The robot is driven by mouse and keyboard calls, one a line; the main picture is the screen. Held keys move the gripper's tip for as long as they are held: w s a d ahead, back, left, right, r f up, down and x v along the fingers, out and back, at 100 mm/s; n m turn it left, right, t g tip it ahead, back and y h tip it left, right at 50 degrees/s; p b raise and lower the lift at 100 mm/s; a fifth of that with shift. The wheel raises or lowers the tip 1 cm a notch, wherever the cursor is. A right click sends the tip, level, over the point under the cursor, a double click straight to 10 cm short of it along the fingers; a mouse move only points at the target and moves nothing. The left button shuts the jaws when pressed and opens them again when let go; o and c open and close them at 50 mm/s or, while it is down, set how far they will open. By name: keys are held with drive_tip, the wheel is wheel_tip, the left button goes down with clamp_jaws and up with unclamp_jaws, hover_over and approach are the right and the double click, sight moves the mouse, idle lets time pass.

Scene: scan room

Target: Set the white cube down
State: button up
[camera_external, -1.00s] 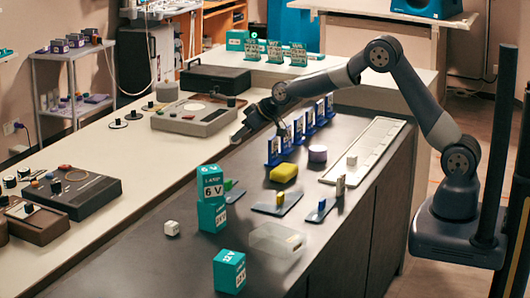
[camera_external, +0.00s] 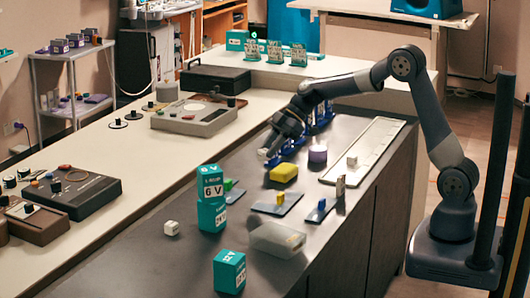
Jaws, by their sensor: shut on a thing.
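My gripper (camera_external: 268,149) is over the dark counter (camera_external: 330,235), pointing down and left, just behind the yellow sponge-like block (camera_external: 284,173). It is shut on a small whitish thing (camera_external: 263,154) at its fingertips, which I take to be the white cube; it is partly hidden and small. I cannot tell whether it touches the counter. Another white cube (camera_external: 172,228), with dark marks, sits at the counter's left. A small pale block (camera_external: 352,161) stands on the long white tray (camera_external: 375,146).
Blue holders (camera_external: 322,115) stand behind my gripper, partly covered by it. A purple cylinder (camera_external: 317,154) is to its right. Teal boxes (camera_external: 212,205), a clear box (camera_external: 277,240) and slate-coloured plates (camera_external: 276,203) stand nearer.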

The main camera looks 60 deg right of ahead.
drive_tip(key=f, duration=0.3)
drive_tip(key=s+a+f+n+g, duration=0.1)
drive_tip(key=f, duration=0.2)
drive_tip(key=s+f+n, duration=0.1)
drive_tip(key=f, duration=0.2)
drive_tip(key=shift+a+y+b, duration=0.2)
drive_tip(key=shift+y+b, duration=0.1)
drive_tip(key=shift+b, duration=0.1)
drive_tip(key=shift+f, duration=0.1)
drive_tip(key=o, duration=0.9)
drive_tip(key=shift+g, duration=0.3)
drive_tip(key=shift+o, duration=0.2)
drive_tip(key=shift+r, duration=0.2)
drive_tip(key=v, duration=1.2)
drive_tip(key=shift+f, duration=0.1)
